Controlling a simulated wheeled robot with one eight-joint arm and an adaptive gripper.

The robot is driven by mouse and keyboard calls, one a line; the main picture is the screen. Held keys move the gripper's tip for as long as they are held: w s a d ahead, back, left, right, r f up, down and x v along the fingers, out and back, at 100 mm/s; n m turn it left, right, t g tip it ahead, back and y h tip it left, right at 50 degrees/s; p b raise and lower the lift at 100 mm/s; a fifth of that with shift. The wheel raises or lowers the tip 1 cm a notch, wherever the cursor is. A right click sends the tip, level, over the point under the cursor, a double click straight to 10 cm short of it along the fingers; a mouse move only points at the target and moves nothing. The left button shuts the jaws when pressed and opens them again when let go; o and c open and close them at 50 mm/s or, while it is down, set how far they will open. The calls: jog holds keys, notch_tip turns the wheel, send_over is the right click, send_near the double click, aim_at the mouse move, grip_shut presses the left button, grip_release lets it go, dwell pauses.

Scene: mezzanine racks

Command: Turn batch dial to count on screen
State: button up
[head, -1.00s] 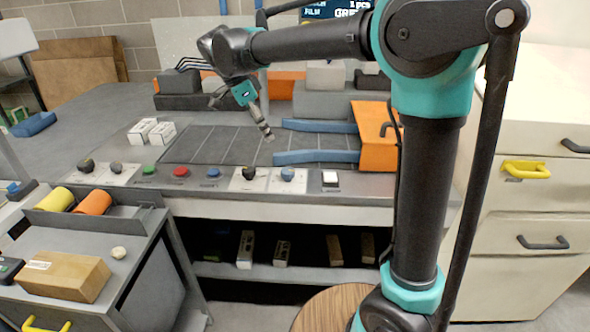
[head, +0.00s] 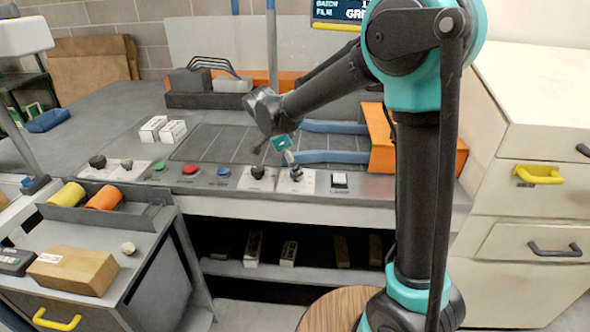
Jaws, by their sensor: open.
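Several dials sit along the front panel: a black one (head: 97,161), a grey one (head: 127,163) and another black one (head: 257,172). The plate labels are too small to read. My gripper is open.
Blue guide rails (head: 325,157) and an orange block (head: 381,145) stand behind. White cartons (head: 153,128) stand at the back left.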

jog(key=shift+d+f, duration=0.2)
jog(key=shift+f, duration=0.3)
jog(key=c, duration=1.1)
